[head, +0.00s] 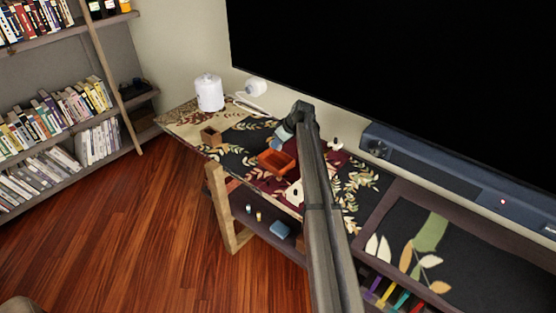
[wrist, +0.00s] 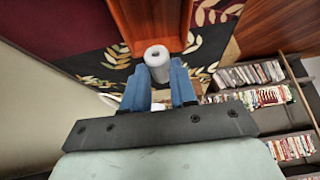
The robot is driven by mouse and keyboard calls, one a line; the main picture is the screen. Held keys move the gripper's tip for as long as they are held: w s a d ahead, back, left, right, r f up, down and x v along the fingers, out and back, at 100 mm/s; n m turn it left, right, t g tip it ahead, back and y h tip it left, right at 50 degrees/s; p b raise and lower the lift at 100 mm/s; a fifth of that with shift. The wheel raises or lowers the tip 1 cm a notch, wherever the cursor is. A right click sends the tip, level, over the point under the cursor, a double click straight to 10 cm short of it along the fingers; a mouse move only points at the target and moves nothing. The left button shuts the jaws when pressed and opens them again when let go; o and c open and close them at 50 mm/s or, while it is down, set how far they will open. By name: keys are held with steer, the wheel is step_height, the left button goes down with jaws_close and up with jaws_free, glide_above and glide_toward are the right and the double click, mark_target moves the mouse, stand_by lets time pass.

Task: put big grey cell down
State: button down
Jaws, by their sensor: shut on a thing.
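In the head view my gripper (head: 282,134) is over the patterned table, just behind an orange-red tray (head: 264,166); the cell cannot be made out there. The tray also shows at the top of the wrist view (wrist: 122,22), close beyond the cell. I cannot tell whether the cell touches the table.
The table (head: 240,140) has a leaf-patterned top. A big screen (head: 400,70) and a soundbar (head: 450,175) are behind.

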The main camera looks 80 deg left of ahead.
steer(key=shift+f, duration=4)
steer(key=shift+f, duration=0.15)
steer(key=c, duration=0.9)
jaws_free()
steer(key=v, duration=1.2)
steer(key=shift+r, duration=0.25)
